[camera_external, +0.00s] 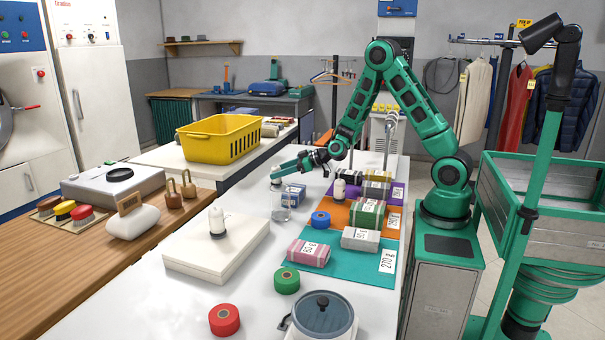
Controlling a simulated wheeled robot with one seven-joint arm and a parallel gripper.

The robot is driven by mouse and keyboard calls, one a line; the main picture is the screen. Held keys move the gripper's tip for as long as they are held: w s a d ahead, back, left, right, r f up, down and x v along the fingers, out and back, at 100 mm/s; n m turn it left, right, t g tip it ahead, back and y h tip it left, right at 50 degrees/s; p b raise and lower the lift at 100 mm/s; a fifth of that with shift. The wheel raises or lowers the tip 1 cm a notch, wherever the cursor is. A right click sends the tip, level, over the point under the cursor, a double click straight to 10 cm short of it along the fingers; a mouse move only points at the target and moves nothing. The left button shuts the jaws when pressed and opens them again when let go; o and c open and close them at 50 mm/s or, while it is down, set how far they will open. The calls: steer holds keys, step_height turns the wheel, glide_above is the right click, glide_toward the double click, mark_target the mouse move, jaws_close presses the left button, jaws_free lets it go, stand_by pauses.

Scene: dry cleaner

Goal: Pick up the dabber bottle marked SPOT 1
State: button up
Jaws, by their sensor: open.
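A small white dabber-type bottle (217,224) stands upright on a thick white board at the left of the white table. A second white bottle (339,190) stands upright near the purple and orange mats, right of my gripper. No SPOT 1 marking is readable on either, so I cannot tell which is which. My gripper (279,174) is open, reaching left over the table above a clear container (281,209). It is apart from both bottles. Its fingertips are small and hard to make out.
The white board (187,258) lies under the left bottle. Folded bundles sit on the purple, orange (338,216) and teal (348,262) mats. A blue roll (320,220), green roll (287,281), red roll (224,321) and lidded pot (322,315) stand nearby. A yellow basket (208,147) is behind.

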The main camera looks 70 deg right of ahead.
steer(key=shift+x, duration=2.9)
steer(key=shift+c, duration=0.2)
steer(key=c, duration=1.2)
steer(key=shift+o, duration=0.2)
